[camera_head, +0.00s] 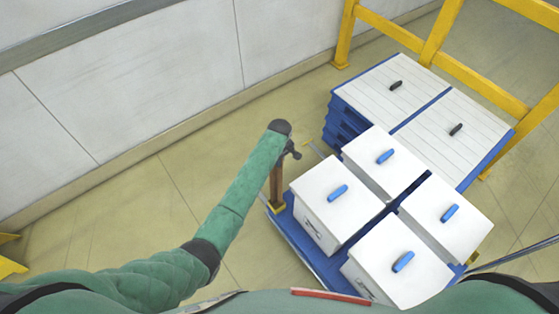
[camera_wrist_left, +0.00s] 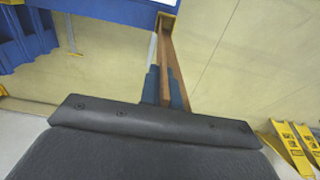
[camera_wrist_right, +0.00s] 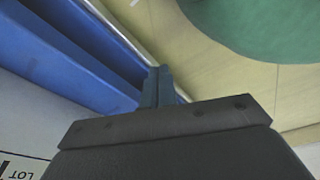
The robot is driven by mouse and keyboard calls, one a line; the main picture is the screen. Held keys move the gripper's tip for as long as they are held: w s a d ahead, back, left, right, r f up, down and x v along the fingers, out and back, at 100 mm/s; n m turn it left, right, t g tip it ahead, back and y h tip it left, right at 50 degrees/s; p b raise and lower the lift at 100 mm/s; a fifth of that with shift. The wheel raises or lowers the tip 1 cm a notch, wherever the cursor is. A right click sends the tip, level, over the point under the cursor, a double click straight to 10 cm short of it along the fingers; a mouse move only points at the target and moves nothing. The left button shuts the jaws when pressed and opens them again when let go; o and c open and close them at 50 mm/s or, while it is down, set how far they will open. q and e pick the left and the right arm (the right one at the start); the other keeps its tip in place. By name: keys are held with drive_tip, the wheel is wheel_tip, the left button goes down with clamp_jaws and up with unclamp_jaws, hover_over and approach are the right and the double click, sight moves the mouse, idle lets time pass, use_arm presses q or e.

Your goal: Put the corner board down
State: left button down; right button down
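The corner board (camera_head: 276,184) is a narrow brown strip standing roughly upright at the left corner of the loaded blue pallet (camera_head: 299,246). Its lower end meets a small yellow piece (camera_head: 277,207). My left gripper (camera_head: 293,152) is at the board's upper part. In the left wrist view the board (camera_wrist_left: 171,52) runs between the blue-grey fingers (camera_wrist_left: 165,88), which are closed around it. My right gripper (camera_wrist_right: 157,86) shows only in the right wrist view. Its fingers look together with nothing between them, close to a blue edge (camera_wrist_right: 60,62).
Several white boxes with blue handles (camera_head: 337,205) stand on the pallet. Behind them is a blue stack with white tops (camera_head: 455,135). A yellow rail (camera_head: 440,35) stands at the back right and a pale wall (camera_head: 130,85) at the left. The floor (camera_head: 150,220) left of the pallet is clear.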

use_arm(q)
drive_tip(key=c, duration=1.6)
unclamp_jaws()
drive_tip(key=shift+f, duration=0.15)
use_arm(e)
drive_tip(key=shift+d, duration=0.1)
